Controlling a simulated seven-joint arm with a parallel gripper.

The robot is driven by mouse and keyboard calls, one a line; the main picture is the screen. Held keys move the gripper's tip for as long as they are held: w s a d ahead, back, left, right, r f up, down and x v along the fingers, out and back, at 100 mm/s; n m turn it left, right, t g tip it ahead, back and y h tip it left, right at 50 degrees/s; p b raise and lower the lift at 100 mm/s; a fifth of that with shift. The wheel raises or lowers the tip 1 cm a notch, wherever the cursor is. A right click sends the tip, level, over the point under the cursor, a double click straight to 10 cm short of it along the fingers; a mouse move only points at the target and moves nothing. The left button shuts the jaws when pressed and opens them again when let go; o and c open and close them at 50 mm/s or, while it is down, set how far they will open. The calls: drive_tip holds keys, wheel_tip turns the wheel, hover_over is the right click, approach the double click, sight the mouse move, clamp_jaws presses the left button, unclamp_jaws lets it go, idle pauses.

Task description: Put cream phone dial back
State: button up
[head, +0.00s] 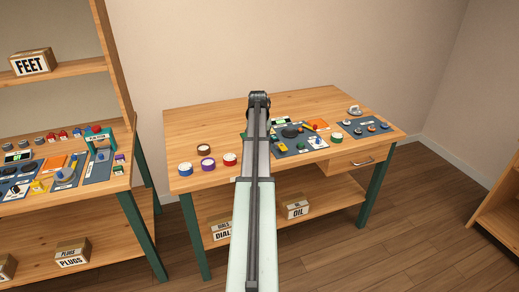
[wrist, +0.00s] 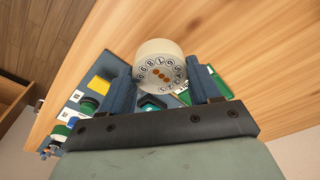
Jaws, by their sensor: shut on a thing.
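My gripper (wrist: 163,76) is shut on a cream round dial (wrist: 158,52), which sits between its two blue-grey fingers in the wrist view. The dial's face shows a ring of black characters around several orange-brown dots. In the head view my gripper (head: 258,97) is over the middle of the workbench, and my arm hides the fingers and the held dial. A small pale thing (head: 354,110) stands at the bench's back right; I cannot tell whether it is the cream phone.
Blue (head: 185,168), purple (head: 208,164), red (head: 230,159) and brown (head: 204,149) round pieces stand on the bench's left. Dark mats with parts (head: 366,127) cover its right. The bench's back left is clear. A shelf unit (head: 120,60) stands at left.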

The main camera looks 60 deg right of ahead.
drive_tip(key=shift+f, duration=2.05)
drive_tip(key=shift+f, duration=0.15)
drive_tip(key=o, duration=1.2)
drive_tip(key=shift+o, duration=0.2)
drive_tip(key=r, duration=0.4)
drive_tip(key=a+r, duration=0.1)
drive_tip(key=r, duration=0.7)
drive_tip(key=shift+s+a+r, duration=0.15)
drive_tip(key=shift+a, duration=0.05)
